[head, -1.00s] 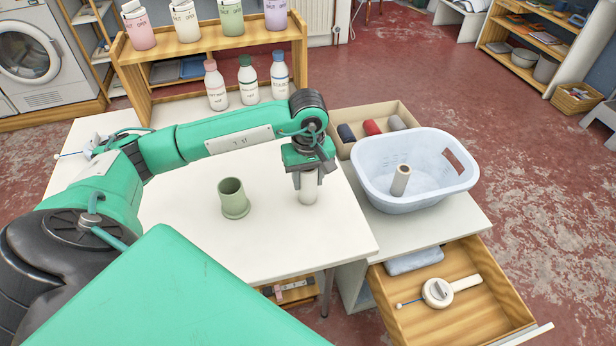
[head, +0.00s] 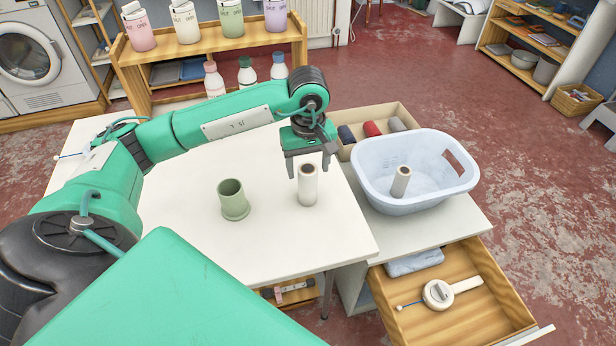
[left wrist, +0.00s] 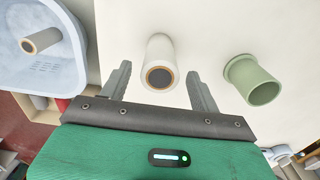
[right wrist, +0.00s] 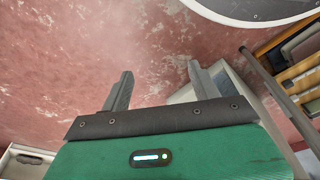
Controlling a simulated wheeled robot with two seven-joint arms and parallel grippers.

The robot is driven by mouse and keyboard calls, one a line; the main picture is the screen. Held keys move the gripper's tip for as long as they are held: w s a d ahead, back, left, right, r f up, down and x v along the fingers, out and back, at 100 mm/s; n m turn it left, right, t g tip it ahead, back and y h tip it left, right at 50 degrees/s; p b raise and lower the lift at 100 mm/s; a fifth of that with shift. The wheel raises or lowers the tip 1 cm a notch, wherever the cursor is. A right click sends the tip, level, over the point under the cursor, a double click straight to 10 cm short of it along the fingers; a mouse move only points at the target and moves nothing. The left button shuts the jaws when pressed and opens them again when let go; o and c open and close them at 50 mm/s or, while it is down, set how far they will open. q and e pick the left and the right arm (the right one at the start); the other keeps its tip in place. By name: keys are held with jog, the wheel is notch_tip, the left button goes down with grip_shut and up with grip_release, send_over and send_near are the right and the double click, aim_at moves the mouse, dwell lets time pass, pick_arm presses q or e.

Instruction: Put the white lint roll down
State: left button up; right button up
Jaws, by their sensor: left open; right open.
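The white lint roll (head: 308,187) stands upright on the white table (head: 270,235), to the right of a green cup-like holder (head: 233,200). My left gripper (head: 308,168) is open, above and just behind the roll, and apart from it. In the left wrist view the roll (left wrist: 159,65) shows between the two spread fingers, its brown core end towards the camera. The green holder (left wrist: 252,80) is to its right there. My right gripper (right wrist: 158,85) is open and empty in the right wrist view, over the red floor.
A pale blue basket (head: 415,180) with another roll (head: 401,181) inside stands right of the table. Behind it is a box (head: 350,122) with dark, red and grey rolls. An open drawer (head: 480,310) holds a white round tool (head: 438,293). The table's front left is clear.

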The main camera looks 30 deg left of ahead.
pick_arm(q)
notch_tip(320, 180, up, 6)
jog(key=shift+r, duration=0.55)
pick_arm(e)
jog(key=shift+w+a+r, duration=0.1)
jog(key=shift+w+r, duration=0.2)
jog(key=shift+r, duration=0.5)
jog(key=shift+a, duration=0.1)
